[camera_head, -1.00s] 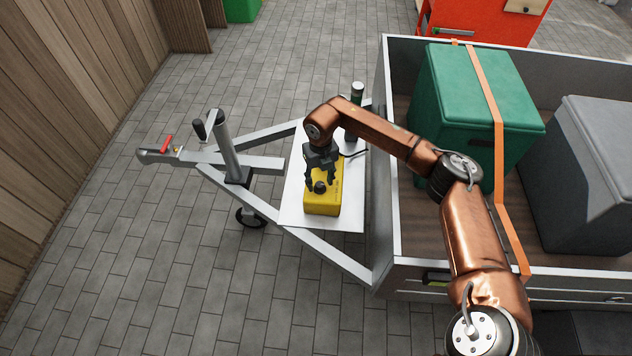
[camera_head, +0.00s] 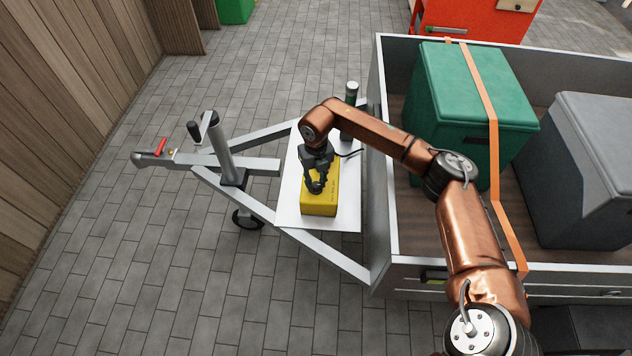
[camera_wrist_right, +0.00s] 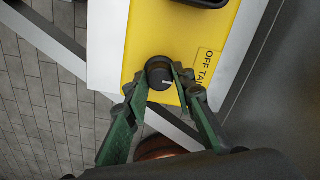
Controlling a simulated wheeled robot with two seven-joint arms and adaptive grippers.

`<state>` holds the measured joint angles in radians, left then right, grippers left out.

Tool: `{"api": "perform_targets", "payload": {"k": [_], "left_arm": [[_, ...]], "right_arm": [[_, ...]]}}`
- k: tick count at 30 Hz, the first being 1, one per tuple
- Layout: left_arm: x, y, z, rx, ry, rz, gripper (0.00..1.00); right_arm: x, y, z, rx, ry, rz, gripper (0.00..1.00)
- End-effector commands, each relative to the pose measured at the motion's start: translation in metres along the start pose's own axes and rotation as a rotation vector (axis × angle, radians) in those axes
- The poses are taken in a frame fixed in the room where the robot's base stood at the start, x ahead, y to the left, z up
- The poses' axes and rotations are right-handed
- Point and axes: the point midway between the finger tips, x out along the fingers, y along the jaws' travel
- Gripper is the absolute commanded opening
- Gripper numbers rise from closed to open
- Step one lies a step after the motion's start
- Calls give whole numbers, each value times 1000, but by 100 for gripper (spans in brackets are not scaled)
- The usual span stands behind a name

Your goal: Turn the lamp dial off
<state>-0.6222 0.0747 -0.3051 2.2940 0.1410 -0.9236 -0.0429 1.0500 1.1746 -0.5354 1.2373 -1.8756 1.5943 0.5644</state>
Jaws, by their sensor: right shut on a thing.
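The yellow box (camera_head: 326,203) sits on the white plate of a trailer's drawbar. The wrist view shows its yellow top (camera_wrist_right: 150,35) and a round black dial (camera_wrist_right: 158,70) with a short white mark pointing right. A label reading "OFF TAI..." (camera_wrist_right: 207,66) is beside the dial, its rest cut off. My right gripper (camera_head: 316,188) reaches down over the box and is shut on the dial, with a dark green finger on either side in the wrist view (camera_wrist_right: 160,78). In the head view the gripper hides the dial. My left gripper is not in view.
The trailer wall (camera_head: 383,150) rises close on the right; the jockey-wheel post (camera_head: 222,150) is left. A green crate (camera_head: 480,100) stands in the trailer.

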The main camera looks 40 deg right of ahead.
Motion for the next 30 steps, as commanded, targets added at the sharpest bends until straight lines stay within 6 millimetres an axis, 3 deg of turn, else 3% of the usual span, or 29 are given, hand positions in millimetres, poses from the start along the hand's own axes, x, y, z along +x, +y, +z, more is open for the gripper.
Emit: {"api": "perform_targets", "payload": {"k": [11,30], "left_arm": [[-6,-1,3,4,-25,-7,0],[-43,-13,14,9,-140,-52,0]], "right_arm": [[-1,0,0,-80,0,-1,0],[-1,0,0,-555,0,-1,0]]}}
